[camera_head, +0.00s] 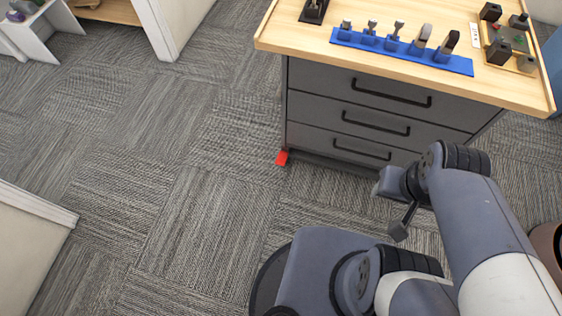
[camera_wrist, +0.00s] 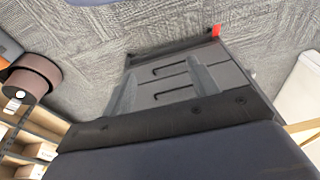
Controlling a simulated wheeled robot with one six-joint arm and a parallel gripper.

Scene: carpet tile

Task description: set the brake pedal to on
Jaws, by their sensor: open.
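The brake pedal (camera_head: 282,157) is a small red tab low at the front left corner of the grey drawer cabinet (camera_head: 375,103), close to the carpet. It also shows in the wrist view, as a red spot (camera_wrist: 216,31) near the top right of the cabinet's base. My gripper (camera_head: 399,230) is to the right of the pedal in the head view, in front of the cabinet and apart from the pedal. In the wrist view its two grey fingers (camera_wrist: 162,82) stand apart with nothing between them. The gripper is open and empty.
The cabinet has a wooden top (camera_head: 300,45) with a blue tool rack (camera_head: 400,50) and small fixtures. A brown round bin (camera_wrist: 35,75) stands at the left in the wrist view. The carpet (camera_head: 170,170) left of the pedal is clear. A pale panel (camera_head: 30,240) is at the lower left.

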